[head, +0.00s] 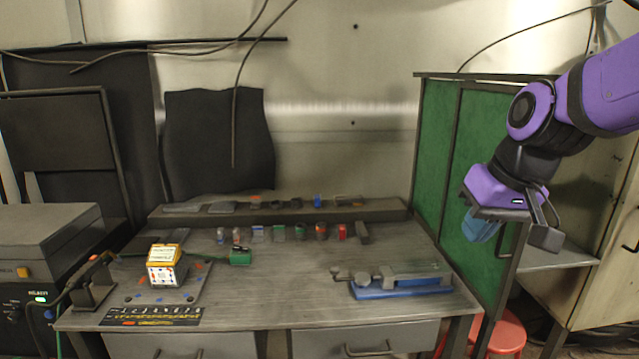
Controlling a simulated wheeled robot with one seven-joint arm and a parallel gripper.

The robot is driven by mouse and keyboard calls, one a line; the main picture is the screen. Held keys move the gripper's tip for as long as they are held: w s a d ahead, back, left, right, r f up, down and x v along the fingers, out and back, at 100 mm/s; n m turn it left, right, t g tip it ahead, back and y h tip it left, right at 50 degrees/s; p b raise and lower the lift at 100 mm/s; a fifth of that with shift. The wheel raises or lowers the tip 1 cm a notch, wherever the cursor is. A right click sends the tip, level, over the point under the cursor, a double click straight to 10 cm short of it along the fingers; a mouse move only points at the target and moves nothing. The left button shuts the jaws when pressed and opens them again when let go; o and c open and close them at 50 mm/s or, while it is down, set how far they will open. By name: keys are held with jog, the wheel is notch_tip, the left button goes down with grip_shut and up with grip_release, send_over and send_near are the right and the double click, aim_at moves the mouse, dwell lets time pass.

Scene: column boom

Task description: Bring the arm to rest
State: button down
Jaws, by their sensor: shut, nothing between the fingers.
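My arm comes in from the upper right in purple and black links. My gripper (514,229) hangs at its end, in front of the green partition at the right side of the workbench. The fingers are partly seen from the side, and they are shut with nothing visible between them. A blue thing (480,226) shows just below and left of the purple wrist; I cannot tell what it is or how far behind it lies. The gripper is apart from the items on the bench.
The grey workbench (270,292) holds a white and yellow box (166,265), a green block (240,256), several small items along the back and a blue-based vise-like tool (402,284). A green partition (478,140) stands at right. A red stool (506,335) is below.

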jog(key=s+d+r+t+h, duration=0.1)
jog(key=s+d, duration=0.2)
jog(key=s, duration=0.3)
jog(key=s+d+r+m+h, duration=0.1)
jog(key=s+d+r, duration=0.1)
jog(key=s+d, duration=0.2)
jog(key=s, duration=0.3)
jog(key=shift+t, duration=0.4)
